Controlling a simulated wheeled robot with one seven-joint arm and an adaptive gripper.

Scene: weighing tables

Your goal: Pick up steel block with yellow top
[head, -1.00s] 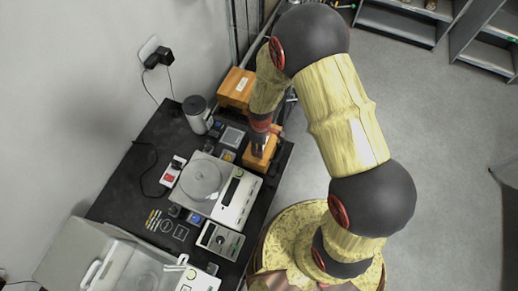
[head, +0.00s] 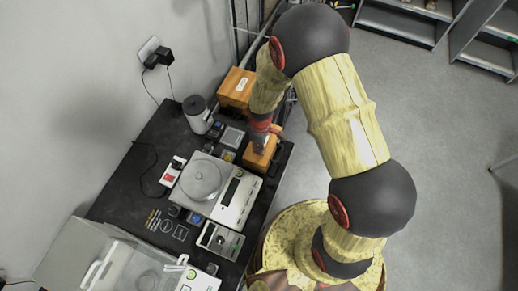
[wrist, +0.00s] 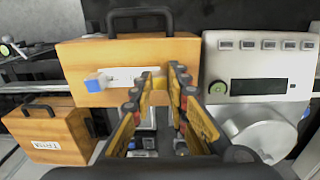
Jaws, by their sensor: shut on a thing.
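My gripper (wrist: 164,76) is in the middle of the wrist view, its yellow and black fingers close together around a small thing. A narrow yellow and grey patch of the steel block with yellow top (wrist: 160,84) shows between the fingertips; the fingers hide most of it. In the head view my gripper (head: 260,141) is over the wooden case near the table's right edge, and the held block cannot be made out there.
A smaller case (wrist: 45,132) is at left. A balance (head: 236,203) stands on the black table (head: 150,135), with several small blocks nearby.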

